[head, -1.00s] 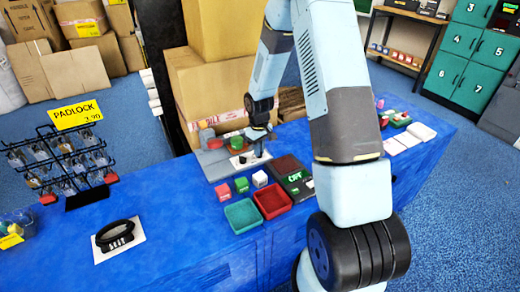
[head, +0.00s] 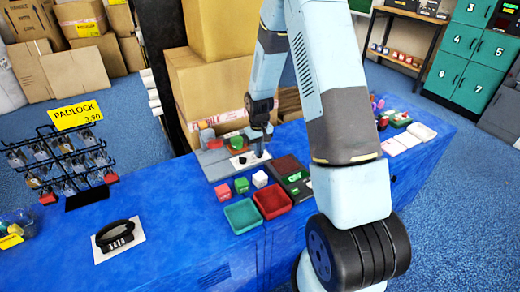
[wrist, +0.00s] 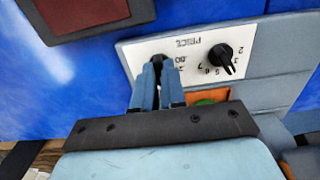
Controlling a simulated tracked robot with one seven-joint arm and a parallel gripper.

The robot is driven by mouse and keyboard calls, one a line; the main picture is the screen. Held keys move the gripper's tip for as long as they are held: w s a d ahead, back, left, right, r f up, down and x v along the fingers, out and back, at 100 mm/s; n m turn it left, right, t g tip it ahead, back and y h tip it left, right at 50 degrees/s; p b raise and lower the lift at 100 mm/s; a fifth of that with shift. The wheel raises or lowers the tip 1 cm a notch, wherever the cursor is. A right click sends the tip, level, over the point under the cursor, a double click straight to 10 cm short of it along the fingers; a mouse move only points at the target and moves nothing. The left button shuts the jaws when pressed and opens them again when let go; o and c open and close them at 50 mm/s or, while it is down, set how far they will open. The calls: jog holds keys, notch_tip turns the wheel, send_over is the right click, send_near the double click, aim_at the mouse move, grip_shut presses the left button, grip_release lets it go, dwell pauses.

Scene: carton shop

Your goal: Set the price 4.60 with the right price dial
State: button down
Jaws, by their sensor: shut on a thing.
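The white price panel (wrist: 190,48) has two black knobs and shows upside down in the wrist view. Its right price dial, with the .00 marks, is the knob at left there, mostly hidden between my fingers. My gripper (wrist: 157,68) is shut on this knob. The other dial (wrist: 222,57), with whole numbers around it, stands free beside it; its pointer is near the numbers 3 to 5. In the head view, my gripper (head: 262,155) is down at the panel (head: 250,160), and the free dial (head: 242,160) is to its left. The exact setting of the held dial is too small to tell.
A red tray (head: 287,212) and a green tray (head: 231,227) are in front, with small red, green and white blocks behind them. Cartons (head: 205,85) stand behind the panel.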

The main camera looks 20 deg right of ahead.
jog(key=c, duration=1.2)
grip_release()
jog(key=shift+w, duration=0.1)
jog(key=shift+r, duration=0.1)
notch_tip(320, 180, up, 14)
jog(key=shift+f, duration=0.25)
